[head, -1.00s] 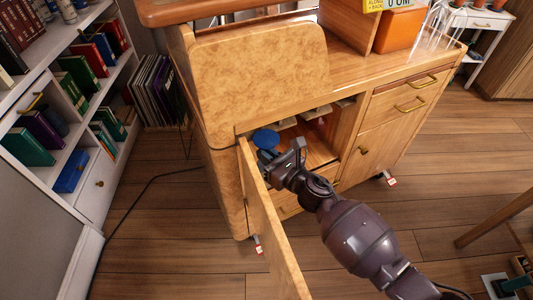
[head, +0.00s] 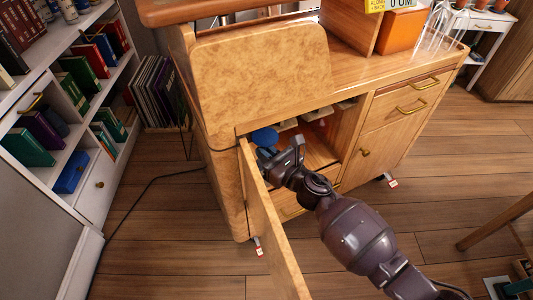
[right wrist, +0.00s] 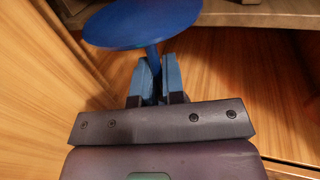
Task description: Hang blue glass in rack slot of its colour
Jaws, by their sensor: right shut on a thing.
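The blue glass is mostly hidden; its round blue foot (head: 264,136) shows inside the open cabinet in the head view. In the right wrist view the foot (right wrist: 142,22) is uppermost, with a thin blue stem below it. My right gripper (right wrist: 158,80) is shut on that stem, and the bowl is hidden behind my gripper. In the head view my right gripper (head: 272,153) reaches into the compartment behind the open door. Pale rack rails (head: 318,113) show under the cabinet's top, to the right of the glass. I cannot make out slot colours. My left gripper is not in view.
The open cabinet door (head: 262,205) stands close along the left of my right gripper. The compartment's right wall (head: 350,132) and floor bound the space. The cabinet top (head: 350,70) overhangs it. A white bookcase (head: 100,140) stands at the left.

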